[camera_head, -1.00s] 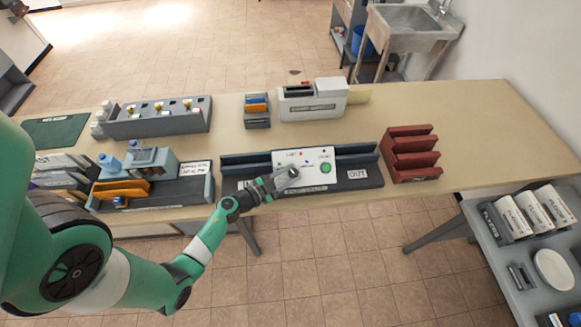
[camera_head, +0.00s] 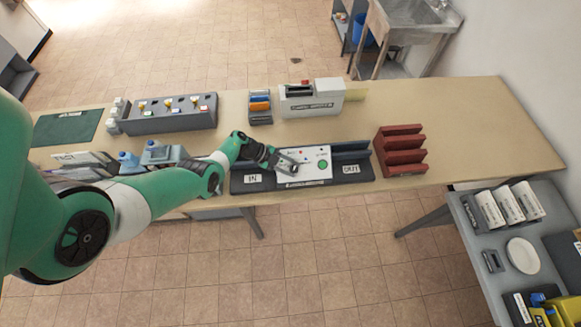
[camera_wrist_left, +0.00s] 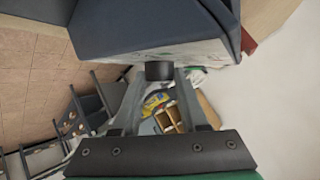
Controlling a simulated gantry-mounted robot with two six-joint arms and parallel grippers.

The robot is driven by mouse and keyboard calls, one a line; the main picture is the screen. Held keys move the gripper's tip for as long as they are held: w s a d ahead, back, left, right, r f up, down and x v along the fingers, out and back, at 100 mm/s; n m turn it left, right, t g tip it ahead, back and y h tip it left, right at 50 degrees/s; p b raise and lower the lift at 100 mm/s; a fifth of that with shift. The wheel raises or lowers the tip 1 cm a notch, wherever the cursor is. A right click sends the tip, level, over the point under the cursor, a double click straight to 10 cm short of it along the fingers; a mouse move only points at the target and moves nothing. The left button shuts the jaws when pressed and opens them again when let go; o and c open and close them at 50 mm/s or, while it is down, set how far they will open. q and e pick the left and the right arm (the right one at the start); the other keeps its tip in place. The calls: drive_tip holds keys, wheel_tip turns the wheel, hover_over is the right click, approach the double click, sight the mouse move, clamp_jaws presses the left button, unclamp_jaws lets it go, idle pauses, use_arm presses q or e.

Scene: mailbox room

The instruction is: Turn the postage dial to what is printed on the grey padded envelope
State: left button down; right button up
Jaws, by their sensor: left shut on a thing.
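The postage machine's white panel (camera_head: 312,174) sits at the front middle of the table, between dark IN and OUT trays. It has a green round button (camera_head: 323,164). My left gripper (camera_head: 287,166) is at the panel's left part and covers the dial in the head view. In the left wrist view the fingers (camera_wrist_left: 159,80) are shut on a dark round knob (camera_wrist_left: 159,70), which appears to be the dial, below the machine's dark side. The dial's marks are hidden. I cannot make out the grey padded envelope or its print. My right gripper is not in view.
A red rack (camera_head: 400,150) stands right of the machine. My left arm covers much of the left tray area. The table's right end is clear.

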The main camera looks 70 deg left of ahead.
use_arm(q)
drive_tip(key=shift+w+a+f+m+g+h+b, duration=0.15)
drive_tip(key=shift+m+g+h+b, duration=0.25)
drive_tip(key=shift+m+g+b, duration=0.3)
drive_tip(key=m+g+b, duration=0.1)
drive_tip(key=b, duration=0.1)
drive_tip(key=m+g+b, duration=0.1)
drive_tip(key=g+b, duration=0.1)
drive_tip(key=m+g+h+b, duration=0.1)
drive_tip(key=g+b, duration=0.1)
drive_tip(key=b, duration=0.1)
drive_tip(key=shift+w+f+m, duration=0.1)
drive_tip(key=shift+w+m, duration=0.2)
drive_tip(key=shift+m, duration=0.1)
drive_tip(key=shift+r+m+g+b, duration=0.25)
drive_tip(key=shift+g+b, duration=0.25)
drive_tip(key=shift+b, duration=0.4)
drive_tip(key=shift+c, duration=2.2)
unclamp_jaws()
drive_tip(key=shift+r, duration=0.1)
